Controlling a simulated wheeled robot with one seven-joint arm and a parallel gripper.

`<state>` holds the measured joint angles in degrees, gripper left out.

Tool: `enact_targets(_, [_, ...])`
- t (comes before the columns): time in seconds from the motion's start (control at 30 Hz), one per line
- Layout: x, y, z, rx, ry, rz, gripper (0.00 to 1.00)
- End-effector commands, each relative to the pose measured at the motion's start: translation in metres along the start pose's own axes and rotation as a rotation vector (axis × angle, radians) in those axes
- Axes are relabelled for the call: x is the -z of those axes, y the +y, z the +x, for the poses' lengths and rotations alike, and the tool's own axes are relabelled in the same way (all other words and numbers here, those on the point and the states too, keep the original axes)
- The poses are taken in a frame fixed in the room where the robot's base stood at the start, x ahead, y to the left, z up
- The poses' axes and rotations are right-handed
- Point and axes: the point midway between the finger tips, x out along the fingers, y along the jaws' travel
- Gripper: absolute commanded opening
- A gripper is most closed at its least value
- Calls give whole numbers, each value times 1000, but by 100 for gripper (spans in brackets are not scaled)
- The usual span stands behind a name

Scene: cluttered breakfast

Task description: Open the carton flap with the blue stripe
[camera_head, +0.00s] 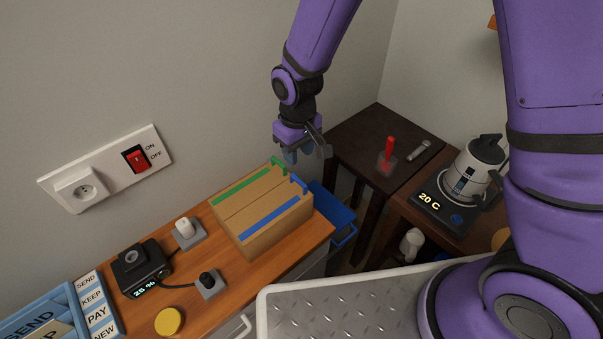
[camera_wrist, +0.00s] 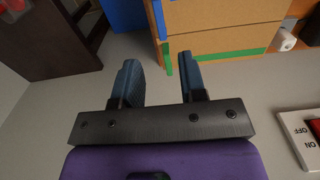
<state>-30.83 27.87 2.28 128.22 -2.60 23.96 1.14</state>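The cardboard carton (camera_head: 265,222) stands shut on the wooden counter. Its two top flaps lie flat, the far one with a green stripe (camera_head: 243,187) and the near one with a blue stripe (camera_head: 270,220). A blue tab (camera_head: 299,185) sticks up at the blue stripe's right end, and a green tab at the green one's. My gripper (camera_head: 305,154) is above and behind the carton's far right end, apart from it. In the wrist view its two blue fingers (camera_wrist: 158,78) are spread with nothing between them, and the carton (camera_wrist: 222,22) shows beyond.
A blue bin (camera_head: 334,213) is right of the carton, beside the counter. A dark side table (camera_head: 365,135) holds a red-handled thing (camera_head: 388,153). A kettle (camera_head: 474,168) stands further right.

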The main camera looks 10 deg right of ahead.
Motion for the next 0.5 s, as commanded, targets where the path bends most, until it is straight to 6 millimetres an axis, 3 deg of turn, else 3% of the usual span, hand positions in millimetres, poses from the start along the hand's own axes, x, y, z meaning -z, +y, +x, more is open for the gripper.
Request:
enact_targets(0.3, [-1, 0, 54, 0, -4, 0, 38])
enact_targets(0.5, [-1, 0, 78, 0, -2, 1, 38])
